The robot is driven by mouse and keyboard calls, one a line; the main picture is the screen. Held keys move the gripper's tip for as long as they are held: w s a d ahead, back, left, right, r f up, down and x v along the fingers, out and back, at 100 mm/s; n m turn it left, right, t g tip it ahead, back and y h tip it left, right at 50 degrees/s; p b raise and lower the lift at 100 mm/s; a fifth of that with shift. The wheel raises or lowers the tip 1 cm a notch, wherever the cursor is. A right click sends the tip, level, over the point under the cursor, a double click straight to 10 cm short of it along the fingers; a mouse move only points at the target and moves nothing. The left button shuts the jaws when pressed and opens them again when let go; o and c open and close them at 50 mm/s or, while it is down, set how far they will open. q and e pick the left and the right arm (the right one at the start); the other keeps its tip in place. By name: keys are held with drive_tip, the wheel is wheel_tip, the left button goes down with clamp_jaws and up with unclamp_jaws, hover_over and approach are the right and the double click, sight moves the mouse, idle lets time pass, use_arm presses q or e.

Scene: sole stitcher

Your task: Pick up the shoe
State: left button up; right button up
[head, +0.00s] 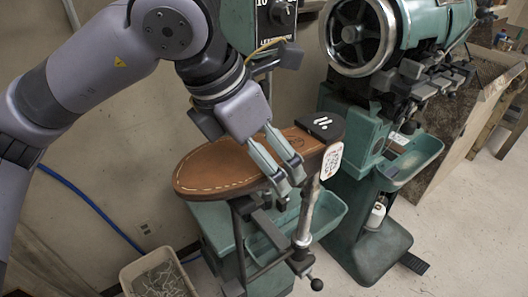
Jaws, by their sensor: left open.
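The shoe (218,172) lies sole up on the stitcher's post (307,215). Its sole is brown with pale stitching around the toe, which points left. The heel end is black with a white mark, and a white printed patch shows on the side there. My left gripper (289,178) comes down from above, with its two fingers open and pointing at the shoe's near edge, close to the heel. The fingers cover part of the shoe, and I cannot tell whether they touch it. My right gripper is not in view.
The green stitching machine (372,138) with a large wheel (359,38) stands close on the right. A green tray (411,160) juts out from it. A bin of scraps (158,274) and a blue hose (95,205) are at lower left. The wall is close behind.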

use_arm(q)
drive_tip(key=shift+d+f, duration=0.25)
drive_tip(key=shift+f, duration=0.25)
drive_tip(key=shift+r, duration=0.1)
drive_tip(key=c, duration=1.4)
